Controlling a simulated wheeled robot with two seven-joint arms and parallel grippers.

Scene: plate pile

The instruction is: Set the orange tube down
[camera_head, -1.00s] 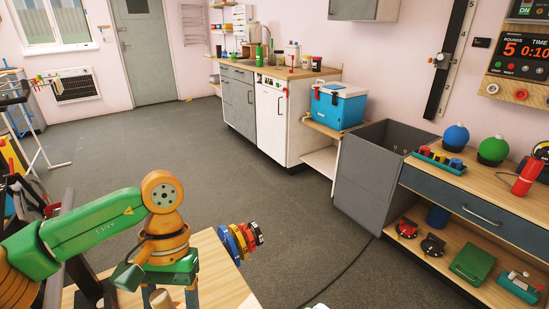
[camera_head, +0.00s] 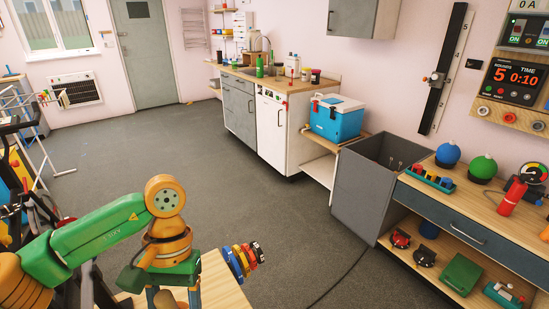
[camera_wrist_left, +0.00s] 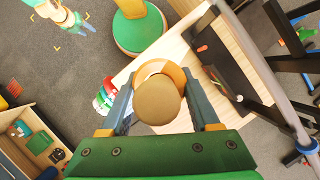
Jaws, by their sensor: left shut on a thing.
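The orange tube (camera_wrist_left: 158,102) shows end-on in the left wrist view. Its near end is a round brown face, with an orange part showing behind it. My left gripper (camera_wrist_left: 163,104) is shut on it, one finger on each side. A pale wooden table top (camera_wrist_left: 178,52) lies beyond the tube; I cannot tell whether the tube touches it. In the head view the table (camera_head: 222,284) shows at the bottom, largely behind my green and orange left arm, and the tube cannot be made out clearly there.
Coloured discs (camera_head: 243,261) sit at the table's right edge. A black flat item (camera_wrist_left: 222,68) lies on the table in the wrist view. A grey bin (camera_head: 372,190) and a workbench (camera_head: 455,228) stand to the right. The middle floor is clear.

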